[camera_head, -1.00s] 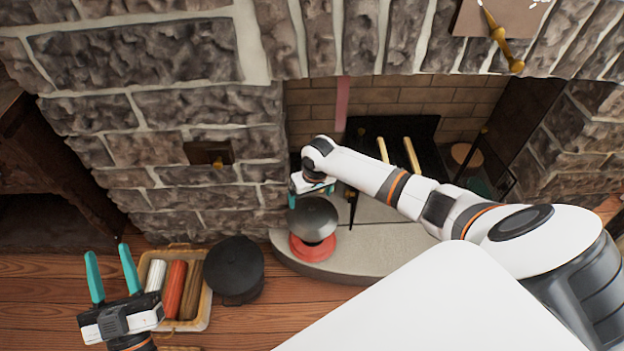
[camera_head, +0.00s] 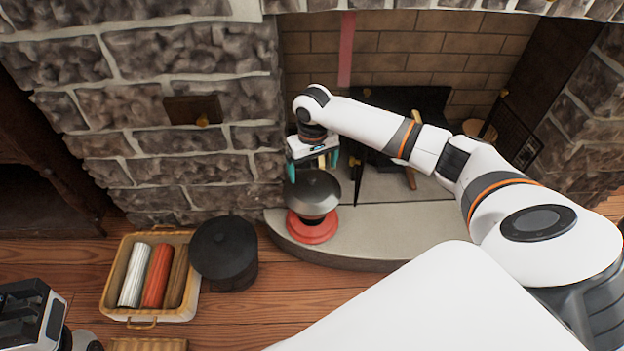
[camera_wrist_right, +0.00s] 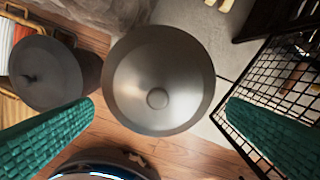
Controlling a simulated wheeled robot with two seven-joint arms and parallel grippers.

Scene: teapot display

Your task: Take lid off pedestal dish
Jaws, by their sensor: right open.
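The pedestal dish (camera_head: 312,232) has a red base and stands upright on the stone hearth. Its metallic grey lid (camera_head: 314,196) sits on top. In the right wrist view the round lid (camera_wrist_right: 135,65) shows from above, with a small knob (camera_wrist_right: 157,98) near its middle. My right gripper (camera_head: 313,166) is open and points down above the lid, its teal fingers apart.
A black lidded pot (camera_head: 224,255) stands on the wooden floor left of the hearth (camera_head: 400,232). Beside it is a basket (camera_head: 190,306) with white, red and brown rolls. A black wire rack (camera_wrist_right: 270,95) is right of the lid in the wrist view. Stone wall rises behind.

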